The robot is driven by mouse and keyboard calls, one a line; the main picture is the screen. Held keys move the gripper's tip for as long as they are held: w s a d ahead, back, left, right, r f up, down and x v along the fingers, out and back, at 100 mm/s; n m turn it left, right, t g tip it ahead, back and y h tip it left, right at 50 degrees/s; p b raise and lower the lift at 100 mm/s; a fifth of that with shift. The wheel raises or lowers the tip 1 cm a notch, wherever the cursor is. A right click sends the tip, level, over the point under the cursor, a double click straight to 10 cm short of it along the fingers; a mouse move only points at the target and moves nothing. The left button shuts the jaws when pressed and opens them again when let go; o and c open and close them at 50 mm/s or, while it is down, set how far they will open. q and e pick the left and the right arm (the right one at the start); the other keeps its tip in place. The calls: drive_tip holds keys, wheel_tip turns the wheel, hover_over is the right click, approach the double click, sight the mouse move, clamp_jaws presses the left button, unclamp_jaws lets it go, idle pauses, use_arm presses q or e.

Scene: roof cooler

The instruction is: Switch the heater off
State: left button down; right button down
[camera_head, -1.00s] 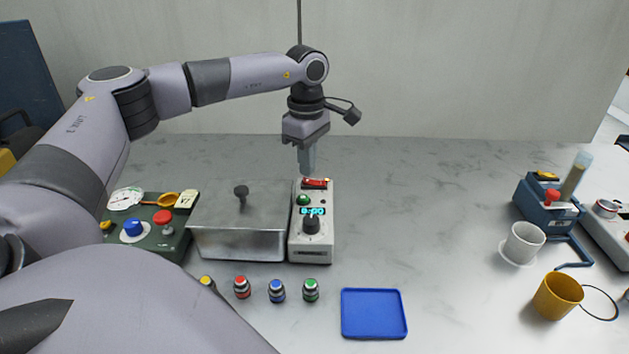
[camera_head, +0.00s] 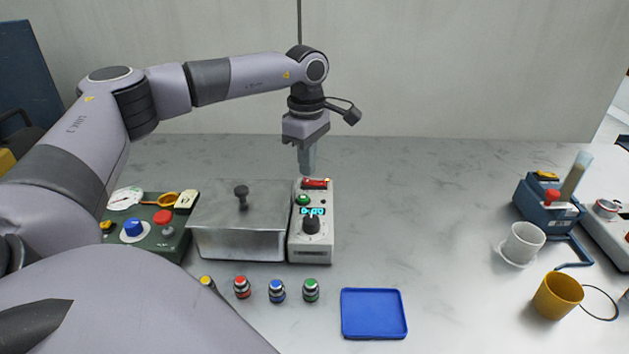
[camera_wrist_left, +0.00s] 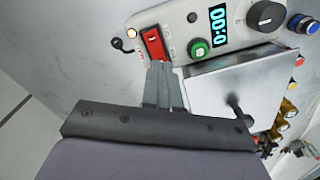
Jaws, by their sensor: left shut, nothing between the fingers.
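The heater is a white control box (camera_head: 323,232) beside a lidded metal bath (camera_head: 240,235). Its red rocker switch (camera_head: 316,184) sits at the far end and also shows in the left wrist view (camera_wrist_left: 154,43). A green button (camera_head: 303,200), a lit display (camera_head: 312,211) and a black knob (camera_head: 311,225) follow toward the front. The display reads 0:00 in the left wrist view (camera_wrist_left: 218,27). My left gripper (camera_head: 307,171) is shut and empty, pointing down, its tips at the near end of the switch in the wrist view (camera_wrist_left: 160,66). I cannot tell whether they touch it.
A green panel (camera_head: 178,240) with a red button stands left of the bath. Cups (camera_head: 558,297) and a blue device (camera_head: 537,204) stand at right. The table's middle right is clear.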

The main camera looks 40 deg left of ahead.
sight(307, 181)
use_arm(q)
drive_tip(key=shift+f+b, duration=0.45)
drive_tip(key=shift+f, duration=0.55)
idle(0.3)
drive_tip(key=shift+r, duration=0.1)
wheel_tip(307, 181, up, 7)
drive_tip(key=p, duration=0.6)
drive_tip(key=shift+p, duration=0.3)
idle(0.4)
